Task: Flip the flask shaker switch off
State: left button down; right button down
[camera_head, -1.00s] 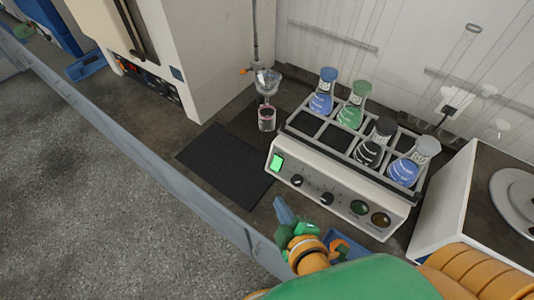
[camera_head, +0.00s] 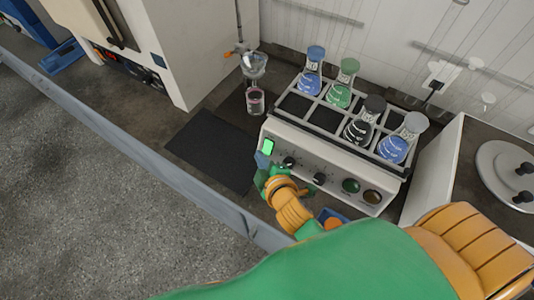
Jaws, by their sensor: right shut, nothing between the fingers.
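The flask shaker (camera_head: 334,147) stands on the counter with its control panel facing me. Its switch (camera_head: 268,146) glows green at the left end of the panel. Two dark knobs, a green button and an amber button sit to the right of it. My right gripper (camera_head: 263,160) is shut and empty, with its blue-grey tip right at the lower edge of the switch. I cannot tell whether it touches. Several flasks with blue, green and dark contents stand in the rack on top, including a green one (camera_head: 340,92). My left gripper is out of view.
A black mat (camera_head: 212,150) lies left of the shaker. A glass funnel over a small beaker (camera_head: 255,101) stands behind the mat. A large white machine (camera_head: 185,50) is at the back left. A balance-like device (camera_head: 505,175) sits at the right.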

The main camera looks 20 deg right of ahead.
aim_at(265, 153)
jog(key=shift+w+d+f, duration=0.45)
jog(key=shift+d+f, duration=0.15)
jog(key=shift+f, duration=0.05)
jog(key=shift+w+d+f, duration=0.4)
jog(key=shift+d+f, duration=0.2)
jog(key=shift+f, duration=0.05)
jog(key=shift+d+f+t+b, duration=0.1)
jog(key=shift+f+t+b, duration=0.2)
jog(key=shift+f+b, duration=0.65)
jog(key=shift+r+n, duration=0.3)
jog(key=shift+r, duration=0.4)
jog(key=shift+w+r+p, duration=0.15)
jog(key=shift+r+p, duration=0.65)
jog(key=shift+p, duration=0.05)
